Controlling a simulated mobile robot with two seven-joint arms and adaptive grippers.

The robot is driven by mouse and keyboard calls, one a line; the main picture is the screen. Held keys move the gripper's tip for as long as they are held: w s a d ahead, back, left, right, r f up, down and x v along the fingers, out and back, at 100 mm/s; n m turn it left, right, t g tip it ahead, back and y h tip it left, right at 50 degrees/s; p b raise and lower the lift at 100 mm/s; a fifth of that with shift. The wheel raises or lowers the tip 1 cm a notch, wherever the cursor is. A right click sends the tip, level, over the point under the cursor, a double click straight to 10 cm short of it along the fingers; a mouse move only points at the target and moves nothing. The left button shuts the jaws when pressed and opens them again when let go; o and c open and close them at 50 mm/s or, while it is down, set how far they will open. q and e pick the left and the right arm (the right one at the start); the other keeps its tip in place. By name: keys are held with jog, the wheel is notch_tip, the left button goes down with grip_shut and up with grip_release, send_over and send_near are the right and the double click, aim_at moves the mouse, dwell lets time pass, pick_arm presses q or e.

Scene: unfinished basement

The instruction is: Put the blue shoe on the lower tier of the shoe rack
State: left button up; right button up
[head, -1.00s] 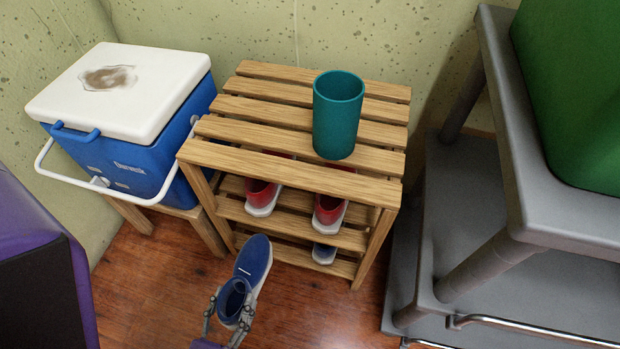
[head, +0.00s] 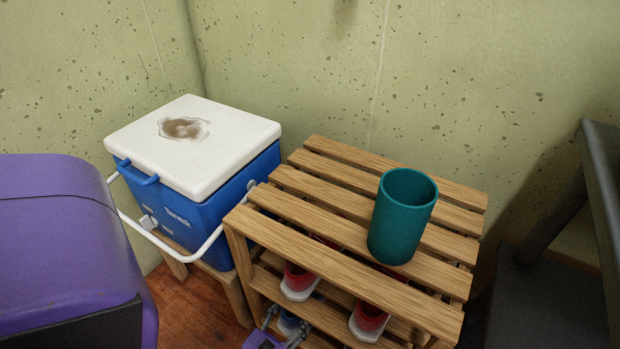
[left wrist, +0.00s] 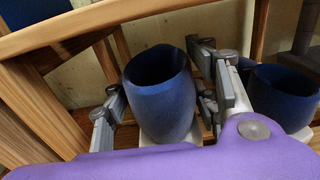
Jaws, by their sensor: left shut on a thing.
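The wooden shoe rack (head: 340,289) stands at the lower middle right of the head view. My left gripper (head: 286,330) is at the rack's front left, at the bottom edge of the picture. It is shut on the blue shoe (head: 289,322), of which only a bit shows there. In the left wrist view the blue shoe (left wrist: 160,98) sits heel-up between the fingers, below a wooden rail, at the rack's lower opening. I cannot tell whether its sole rests on the slats. A second blue shoe (left wrist: 285,95) is to its right. My right gripper is not in view.
Two red shoes (head: 299,278) (head: 369,319) stand on the tier above. A teal cup (head: 402,217) stands on the rack's top. A blue cooler with white lid (head: 195,190) is close on the left. A dark grey frame (head: 600,190) stands at the right.

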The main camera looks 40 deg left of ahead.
pick_arm(q)
jog(key=x, duration=0.3)
jog(key=shift+w+f+b, duration=0.1)
jog(key=shift+w+b, duration=0.15)
jog(key=shift+b, duration=0.1)
jog(key=shift+s+f+b, duration=0.15)
jog(key=shift+f+b, duration=0.4)
jog(key=shift+f, duration=0.35)
notch_tip(320, 180, down, 5)
jog(key=b, duration=0.3)
jog(key=shift+r, duration=0.2)
jog(key=shift+f+b, duration=0.15)
jog(key=shift+b, duration=0.25)
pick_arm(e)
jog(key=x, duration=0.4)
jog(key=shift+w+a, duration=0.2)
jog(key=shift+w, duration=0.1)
pick_arm(q)
jog(key=shift+f, duration=0.15)
jog(key=o, duration=1.5)
